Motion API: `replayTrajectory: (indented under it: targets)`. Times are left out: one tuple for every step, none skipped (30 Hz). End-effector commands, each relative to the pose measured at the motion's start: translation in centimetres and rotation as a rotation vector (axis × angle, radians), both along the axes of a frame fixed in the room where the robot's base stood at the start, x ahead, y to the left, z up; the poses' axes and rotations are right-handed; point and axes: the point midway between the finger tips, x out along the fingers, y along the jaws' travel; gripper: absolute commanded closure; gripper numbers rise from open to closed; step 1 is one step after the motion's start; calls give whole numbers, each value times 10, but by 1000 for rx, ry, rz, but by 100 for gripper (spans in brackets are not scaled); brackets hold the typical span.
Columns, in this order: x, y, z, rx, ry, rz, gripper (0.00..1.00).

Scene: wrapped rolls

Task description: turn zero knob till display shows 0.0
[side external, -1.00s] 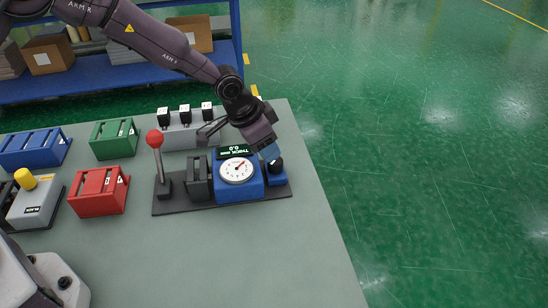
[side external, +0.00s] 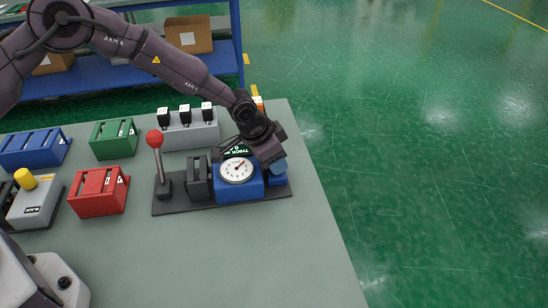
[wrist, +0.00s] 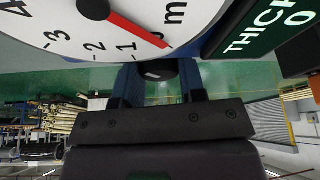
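The blue gauge (side external: 237,195) has a round white dial (side external: 228,175) with a red needle. Its dark display (wrist: 262,35) shows "THICK" and a leading 0 in the wrist view; the rest is cut off. The red needle (wrist: 140,31) points just past the 1 mark there. The dark zero knob (wrist: 159,70) is between my gripper's fingers (wrist: 160,84), on the gauge's right side. In the side view my gripper (side external: 279,172) hides the knob and part of the display. The fingers are spaced apart on both sides of the knob; I cannot tell whether they press it.
A red-balled lever (side external: 155,140) and a dark grey block (side external: 197,180) share the black base plate (side external: 178,208). Red (side external: 98,192), green (side external: 112,139) and blue (side external: 35,148) holders stand left. A grey switch box (side external: 190,135) stands behind. The front table is clear.

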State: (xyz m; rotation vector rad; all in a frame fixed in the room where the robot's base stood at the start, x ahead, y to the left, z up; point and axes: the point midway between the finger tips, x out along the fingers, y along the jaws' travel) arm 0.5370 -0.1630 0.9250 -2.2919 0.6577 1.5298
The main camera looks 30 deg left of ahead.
Motion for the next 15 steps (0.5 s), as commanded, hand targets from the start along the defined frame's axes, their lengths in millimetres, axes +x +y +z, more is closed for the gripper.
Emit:
replayTrajectory:
  targets:
    - [0,1,0,0,1,-13,86]
    - [0,1,0,0,3,-28,86]
    - [0,1,0,-2,2,-49,86]
    - [0,1,0,-1,2,-65,86]
    - [0,1,0,-2,2,-79,86]
    - [0,1,0,-2,3,-94,86]
    - [0,1,0,-1,2,-105,86]
    - [0,1,0,-1,3,-111,86]
    - [0,1,0,0,3,-116,86]
    - [0,0,0,-1,3,-118,86]
    - [0,0,0,0,3,-119,86]
    - [0,0,0,1,2,-118,86]
    - [0,0,0,0,2,-117,86]
    - [0,0,0,0,2,-117,86]
    - [0,0,0,0,2,-117,86]
